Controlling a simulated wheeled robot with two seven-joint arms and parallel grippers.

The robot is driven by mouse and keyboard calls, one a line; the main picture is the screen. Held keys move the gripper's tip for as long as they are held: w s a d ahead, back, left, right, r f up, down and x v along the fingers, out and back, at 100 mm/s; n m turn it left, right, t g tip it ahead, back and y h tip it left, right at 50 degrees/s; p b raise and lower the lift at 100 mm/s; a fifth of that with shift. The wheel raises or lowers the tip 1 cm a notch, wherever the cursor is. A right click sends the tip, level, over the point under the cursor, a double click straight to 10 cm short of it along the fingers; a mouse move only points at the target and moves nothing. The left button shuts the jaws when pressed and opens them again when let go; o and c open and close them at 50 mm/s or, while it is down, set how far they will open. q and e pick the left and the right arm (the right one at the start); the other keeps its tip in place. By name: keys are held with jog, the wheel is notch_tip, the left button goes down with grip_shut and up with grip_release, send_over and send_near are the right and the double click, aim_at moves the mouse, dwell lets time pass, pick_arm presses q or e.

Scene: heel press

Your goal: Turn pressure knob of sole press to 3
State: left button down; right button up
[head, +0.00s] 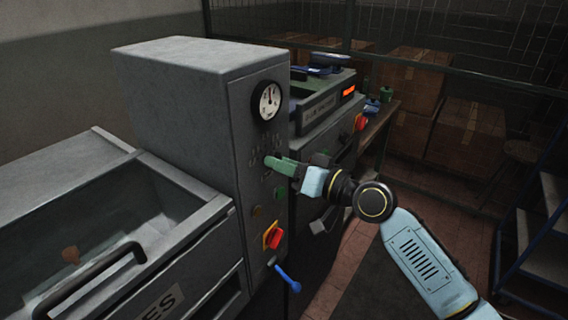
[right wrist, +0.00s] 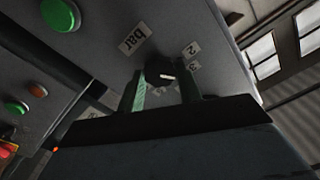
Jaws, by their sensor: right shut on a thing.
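The sole press (head: 180,85) is the grey cabinet at the left in the head view, with a round pressure gauge (head: 267,101) high on its front panel. My right gripper (head: 272,161) reaches in from the right, its green fingers at the panel below the gauge. In the right wrist view the fingers stand on both sides of the dark pressure knob (right wrist: 154,69) and are shut on it. A pale mark shows on the knob; its exact setting cannot be told. My left gripper is out of view.
Below the knob are a green button (head: 279,192), a red switch on yellow (head: 273,236) and a blue-handled lever (head: 288,279).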

jog(key=o, duration=1)
jog(key=shift+d, duration=0.15)
jog(key=b+v, duration=0.2)
jog(key=v, duration=1.1)
jog(key=shift+b, duration=0.4)
jog(key=shift+s, duration=0.1)
